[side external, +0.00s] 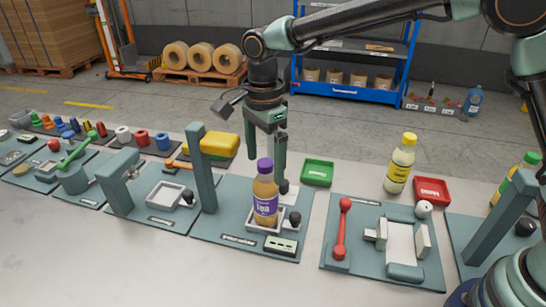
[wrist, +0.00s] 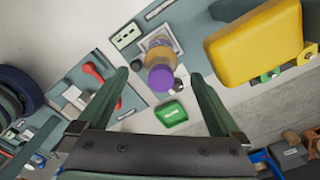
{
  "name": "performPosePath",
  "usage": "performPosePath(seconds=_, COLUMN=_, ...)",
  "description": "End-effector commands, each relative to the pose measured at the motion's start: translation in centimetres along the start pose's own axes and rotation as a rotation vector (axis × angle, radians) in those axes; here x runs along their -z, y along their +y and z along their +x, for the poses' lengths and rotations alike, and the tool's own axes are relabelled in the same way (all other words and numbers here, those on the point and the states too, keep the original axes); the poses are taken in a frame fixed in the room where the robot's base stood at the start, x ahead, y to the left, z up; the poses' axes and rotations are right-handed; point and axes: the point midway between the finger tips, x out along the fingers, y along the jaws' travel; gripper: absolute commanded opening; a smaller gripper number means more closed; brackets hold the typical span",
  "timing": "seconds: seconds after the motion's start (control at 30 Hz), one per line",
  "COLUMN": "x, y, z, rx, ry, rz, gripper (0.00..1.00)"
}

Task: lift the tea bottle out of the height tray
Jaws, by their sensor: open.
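The tea bottle (side external: 266,196) has an amber body, a purple cap and a purple label, and stands upright in the height tray (side external: 251,222), a small pale tray on a teal station plate. In the wrist view the bottle (wrist: 160,72) is seen from above, cap towards me, with the tray (wrist: 150,40) partly hidden beneath it. My gripper (side external: 266,160) is open, fingers pointing down, above and behind the bottle. In the wrist view its two fingers (wrist: 163,82) lie to either side of the bottle, apart from it. Nothing is held.
A teal post (side external: 201,170) rises left of the bottle. A green tray (side external: 318,172) is behind right. A yellow-capped bottle (side external: 400,165) and a red tray (side external: 432,190) stand further right. A red lever (side external: 342,228) stands front right.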

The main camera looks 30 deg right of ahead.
Motion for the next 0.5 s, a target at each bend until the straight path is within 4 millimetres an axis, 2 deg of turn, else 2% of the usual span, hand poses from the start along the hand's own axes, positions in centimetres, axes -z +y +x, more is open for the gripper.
performPosePath(seconds=0.3, x=0.5, y=-0.1, z=4.2, rx=-0.005, ry=0.002, rz=0.0, gripper=1.0)
performPosePath(seconds=0.5, x=0.4, y=-0.1, z=5.1, rx=-0.001, ry=0.0, rz=0.0, gripper=1.0)
